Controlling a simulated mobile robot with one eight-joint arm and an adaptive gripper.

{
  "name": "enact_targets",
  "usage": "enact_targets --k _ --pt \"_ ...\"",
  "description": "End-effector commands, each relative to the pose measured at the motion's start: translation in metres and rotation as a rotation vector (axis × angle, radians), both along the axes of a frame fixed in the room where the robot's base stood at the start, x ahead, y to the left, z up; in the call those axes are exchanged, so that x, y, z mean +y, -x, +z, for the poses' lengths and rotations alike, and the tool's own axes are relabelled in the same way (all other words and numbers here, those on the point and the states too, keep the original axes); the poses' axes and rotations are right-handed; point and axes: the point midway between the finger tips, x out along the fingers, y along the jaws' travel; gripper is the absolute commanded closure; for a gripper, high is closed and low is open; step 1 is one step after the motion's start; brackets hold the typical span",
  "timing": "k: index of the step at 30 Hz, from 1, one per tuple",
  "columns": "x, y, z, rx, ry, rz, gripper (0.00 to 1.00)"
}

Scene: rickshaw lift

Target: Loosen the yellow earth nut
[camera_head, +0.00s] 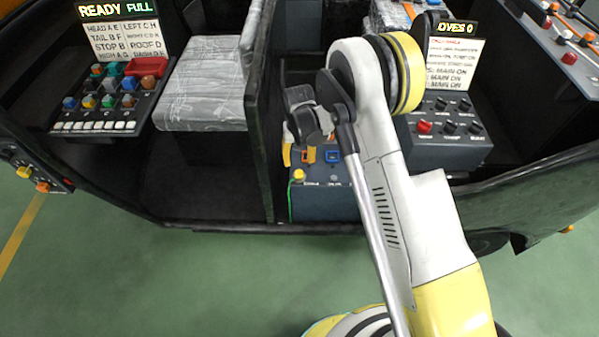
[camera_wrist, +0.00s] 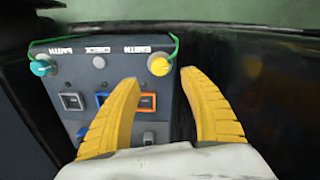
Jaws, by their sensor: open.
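The yellow earth nut (camera_wrist: 158,66) is a round yellow knob at the top right corner of a grey-blue box in the wrist view, under a white label reading EARTH. A green wire runs to it. It also shows in the head view (camera_head: 298,175), on the box's near left corner. My gripper (camera_wrist: 160,75) is open, with two yellow ridged fingers. In the head view the gripper (camera_head: 296,155) is partly hidden by my arm.
A teal knob (camera_wrist: 41,67) with a green wire sits at the box's other corner. Dark panels stand close by. A grey seat (camera_head: 203,90) and button panels lie to the sides.

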Motion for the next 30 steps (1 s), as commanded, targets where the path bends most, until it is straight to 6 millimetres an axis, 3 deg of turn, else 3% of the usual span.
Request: enact_targets --k 3,10,15,23,24,29,30 --pt "0.000 0.000 -0.031 -0.001 0.000 0.000 0.48" --pt "0.000 -0.001 -0.067 -0.001 0.000 0.000 0.48" --pt "0.000 -0.001 -0.078 -0.001 0.000 0.000 0.48" --pt "0.000 -0.001 -0.078 -0.001 0.000 0.000 0.48" --pt "0.000 -0.001 -0.078 -0.001 0.000 0.000 0.53" --pt "0.000 -0.001 -0.078 -0.001 0.000 0.000 1.00" --pt "0.000 -0.001 -0.078 -0.001 0.000 0.000 1.00"
